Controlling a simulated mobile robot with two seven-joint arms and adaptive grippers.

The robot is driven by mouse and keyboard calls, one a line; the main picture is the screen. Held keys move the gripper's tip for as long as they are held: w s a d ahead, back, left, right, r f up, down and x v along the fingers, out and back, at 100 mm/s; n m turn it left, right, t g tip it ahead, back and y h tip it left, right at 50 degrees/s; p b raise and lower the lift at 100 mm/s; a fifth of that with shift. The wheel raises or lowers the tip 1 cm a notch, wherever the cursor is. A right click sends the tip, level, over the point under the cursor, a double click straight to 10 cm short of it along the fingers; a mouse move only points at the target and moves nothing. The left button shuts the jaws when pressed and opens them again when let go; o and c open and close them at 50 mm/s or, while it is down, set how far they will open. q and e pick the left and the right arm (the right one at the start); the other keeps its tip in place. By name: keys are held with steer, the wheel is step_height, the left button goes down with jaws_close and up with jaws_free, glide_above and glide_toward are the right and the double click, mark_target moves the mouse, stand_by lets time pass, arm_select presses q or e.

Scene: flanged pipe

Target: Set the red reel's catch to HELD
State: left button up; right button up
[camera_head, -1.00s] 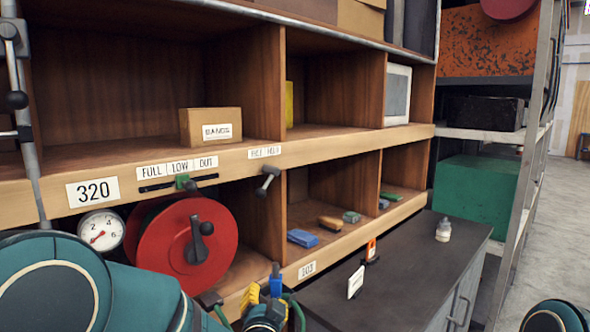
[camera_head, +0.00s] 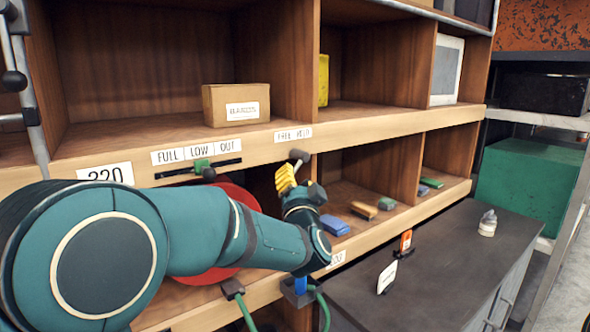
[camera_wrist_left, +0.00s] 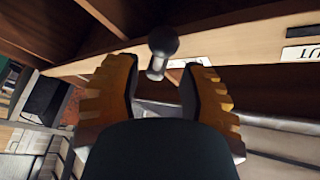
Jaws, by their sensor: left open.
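The red reel (camera_head: 240,193) sits in the lower cubby, mostly hidden behind my left arm in the head view. Its catch, a dark lever with a rounded end (camera_head: 299,155), is on the shelf edge below the FREE and HELD label (camera_head: 293,134). My left gripper (camera_head: 287,178) is open, its yellow fingers just below and left of the catch's visible end. In the left wrist view, the catch's knob (camera_wrist_left: 163,42) shows between the two fingertips, with a gap on both sides. Which word the catch points to is unclear. My right gripper is out of view.
A FULL, LOW, OUT slider with a green knob (camera_head: 201,166) is left of the catch. A cardboard box (camera_head: 237,104) stands on the shelf above. Small blocks, such as a blue one (camera_head: 334,225), lie in the lower cubbies. A dark cabinet top (camera_head: 440,245) stands at the right.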

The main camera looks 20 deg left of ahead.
mark_target(295, 171)
arm_select(q)
steer(key=shift+x, duration=2.2)
jaws_close()
